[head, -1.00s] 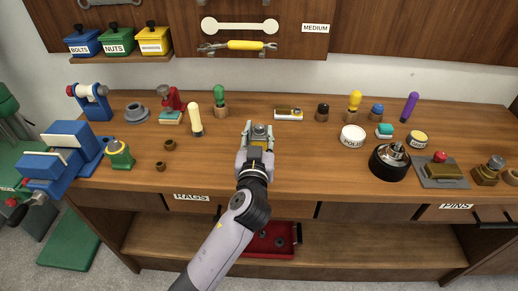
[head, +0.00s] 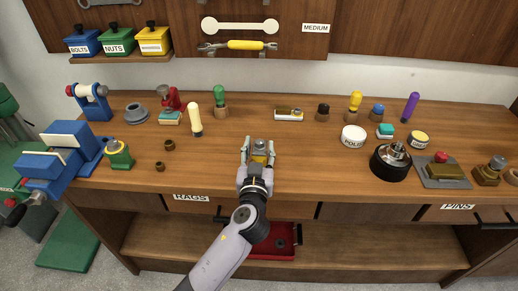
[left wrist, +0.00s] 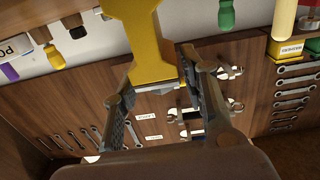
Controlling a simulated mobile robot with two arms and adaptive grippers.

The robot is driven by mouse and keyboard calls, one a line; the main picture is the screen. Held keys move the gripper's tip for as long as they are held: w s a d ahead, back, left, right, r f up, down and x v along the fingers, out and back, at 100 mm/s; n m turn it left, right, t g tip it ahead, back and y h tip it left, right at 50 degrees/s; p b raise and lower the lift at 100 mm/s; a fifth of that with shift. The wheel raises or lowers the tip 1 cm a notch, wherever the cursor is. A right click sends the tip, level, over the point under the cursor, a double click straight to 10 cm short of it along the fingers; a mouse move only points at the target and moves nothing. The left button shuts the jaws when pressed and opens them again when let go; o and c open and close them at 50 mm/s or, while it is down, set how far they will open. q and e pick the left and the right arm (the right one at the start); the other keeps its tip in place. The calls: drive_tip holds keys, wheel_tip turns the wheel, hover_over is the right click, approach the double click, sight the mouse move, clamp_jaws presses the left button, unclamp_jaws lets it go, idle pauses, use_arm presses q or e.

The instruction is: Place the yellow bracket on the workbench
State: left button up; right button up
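My left gripper (head: 258,150) is over the front middle of the workbench (head: 310,165), its fingers pointing to the back. The yellow bracket (head: 260,147) sits between its fingertips, small and partly covered by them in the head view. In the left wrist view the yellow bracket (left wrist: 150,45) is large, its near end between the two dark-padded fingers of my left gripper (left wrist: 165,85). I cannot tell whether the bracket touches the bench top. My right gripper is not in view.
Bare wood surrounds the gripper. A white polish tin (head: 353,137) and a black round part (head: 390,162) stand to the right. A cream-handled tool (head: 194,120) and small brown rings (head: 169,145) stand to the left. A red tray (head: 270,243) lies on the lower shelf.

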use_arm(q)
drive_tip(key=shift+o, duration=1.2)
drive_tip(key=shift+r, duration=0.15)
drive_tip(key=s+b, duration=0.2)
drive_tip(key=s, duration=1)
drive_tip(key=shift+a+b, duration=0.15)
drive_tip(key=shift+b, duration=0.15)
